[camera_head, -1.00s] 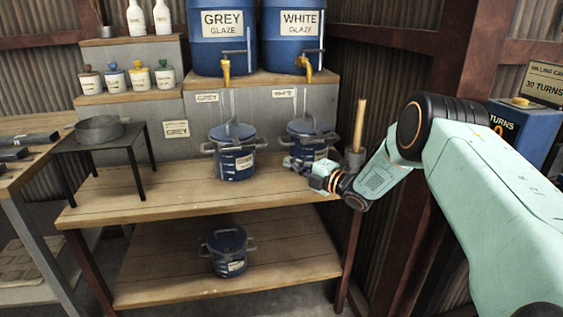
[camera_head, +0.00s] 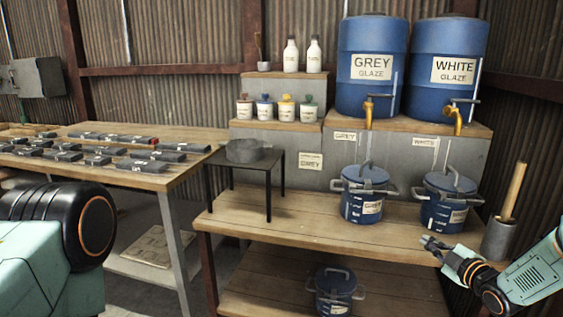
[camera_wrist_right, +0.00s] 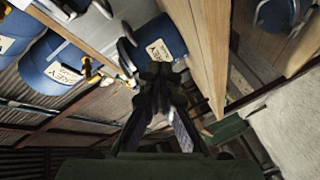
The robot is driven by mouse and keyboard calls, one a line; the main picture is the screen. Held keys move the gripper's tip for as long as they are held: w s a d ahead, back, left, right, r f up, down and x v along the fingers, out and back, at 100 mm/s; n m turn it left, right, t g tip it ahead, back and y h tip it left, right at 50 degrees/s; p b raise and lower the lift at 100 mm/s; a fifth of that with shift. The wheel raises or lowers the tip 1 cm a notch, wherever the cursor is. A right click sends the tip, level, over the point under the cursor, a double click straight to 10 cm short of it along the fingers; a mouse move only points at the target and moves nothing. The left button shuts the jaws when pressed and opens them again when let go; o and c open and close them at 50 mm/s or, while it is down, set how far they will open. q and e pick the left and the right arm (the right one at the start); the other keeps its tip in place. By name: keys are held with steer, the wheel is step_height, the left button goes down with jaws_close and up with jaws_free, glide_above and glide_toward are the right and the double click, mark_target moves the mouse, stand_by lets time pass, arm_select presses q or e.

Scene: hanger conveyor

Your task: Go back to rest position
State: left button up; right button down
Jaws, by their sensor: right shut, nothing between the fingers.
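My right gripper (camera_head: 436,246) is at the lower right of the head view, in front of the white-glaze pot (camera_head: 448,205) and near the front edge of the wooden bench (camera_head: 290,222). It is shut and empty. In the right wrist view its fingers (camera_wrist_right: 160,75) come together in front of a blue pot (camera_wrist_right: 157,42). My left arm shows only as a teal link and black joint at the lower left of the head view; its gripper is out of the picture.
A grey-glaze pot (camera_head: 366,197) stands on the bench, and another pot (camera_head: 335,292) is on the lower shelf. A grey cylinder (camera_head: 498,240) with a wooden handle is beside my right arm. A small black table (camera_head: 225,164) and a table with dark blocks (camera_head: 190,178) are to the left.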

steer(key=s+a+f+m+g+h, duration=0.1)
steer(key=s+a+f+m+g, duration=0.4)
steer(key=s+f, duration=0.5)
steer(key=s+a+f+m+g+h, duration=0.1)
steer(key=s+a+f+m+g, duration=0.2)
steer(key=s+a+f+m, duration=0.7)
steer(key=s+a+g+h, duration=0.1)
steer(key=s+g, duration=0.6)
steer(key=s, duration=2.3)
steer(key=shift+a+r+n+g, duration=0.15)
steer(key=shift+a+n+g, duration=0.25)
steer(key=shift+a, duration=0.25)
